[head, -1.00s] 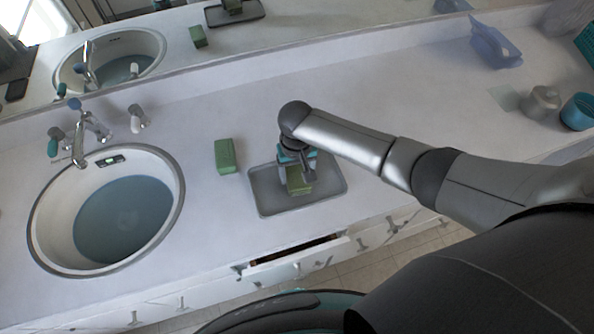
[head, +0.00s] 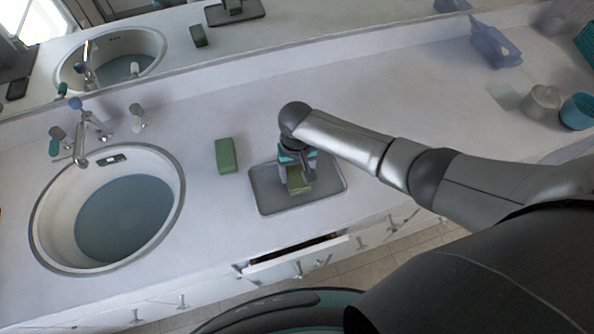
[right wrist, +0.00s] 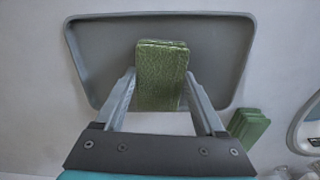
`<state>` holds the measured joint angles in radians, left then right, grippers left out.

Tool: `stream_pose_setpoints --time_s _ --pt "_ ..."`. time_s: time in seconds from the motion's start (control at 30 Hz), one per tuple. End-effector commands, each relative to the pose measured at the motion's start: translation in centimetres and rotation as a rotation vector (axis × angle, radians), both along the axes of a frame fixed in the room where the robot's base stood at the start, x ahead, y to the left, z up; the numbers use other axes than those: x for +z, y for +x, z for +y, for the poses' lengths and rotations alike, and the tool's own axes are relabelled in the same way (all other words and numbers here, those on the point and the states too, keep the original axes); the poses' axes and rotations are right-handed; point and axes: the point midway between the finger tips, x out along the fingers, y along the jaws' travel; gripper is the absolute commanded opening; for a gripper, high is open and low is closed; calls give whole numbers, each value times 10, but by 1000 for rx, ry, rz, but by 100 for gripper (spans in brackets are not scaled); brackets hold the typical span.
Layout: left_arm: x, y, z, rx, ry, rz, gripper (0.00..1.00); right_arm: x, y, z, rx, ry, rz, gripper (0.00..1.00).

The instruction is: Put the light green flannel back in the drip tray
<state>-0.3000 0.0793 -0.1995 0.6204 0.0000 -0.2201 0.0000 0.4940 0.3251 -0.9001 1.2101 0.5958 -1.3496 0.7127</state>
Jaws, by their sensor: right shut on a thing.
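The light green flannel (head: 299,186) is a folded, textured block between the fingers of my right gripper (head: 298,172). The right wrist view shows the flannel (right wrist: 161,75) gripped from both sides by the fingers. The grey drip tray (head: 270,197) lies flat on the counter, and the flannel is inside its outline. The tray (right wrist: 100,60) also shows behind the flannel in the right wrist view. I cannot tell whether the flannel touches the tray floor. My left gripper is out of view.
A darker green block (head: 226,155) lies on the counter left of the tray. A round sink (head: 40,215) with a tap (head: 82,135) is further left. A blue-violet holder (head: 495,46), a grey cup (head: 541,103) and a teal cup (head: 578,111) stand at right. A drawer (head: 295,260) below is slightly open.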

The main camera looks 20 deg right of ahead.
Motion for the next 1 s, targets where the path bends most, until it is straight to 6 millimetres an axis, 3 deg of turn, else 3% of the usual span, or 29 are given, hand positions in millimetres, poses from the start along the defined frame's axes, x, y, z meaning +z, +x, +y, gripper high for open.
stream_pose_setpoints --time_s 0.93,0.97,1.0 --pt "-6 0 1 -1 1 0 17 -11 0 0 0 1 0 27" --pt "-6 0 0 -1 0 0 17 -11 0 0 0 1 0 72" --pt "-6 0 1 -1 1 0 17 -11 0 0 0 1 0 77"
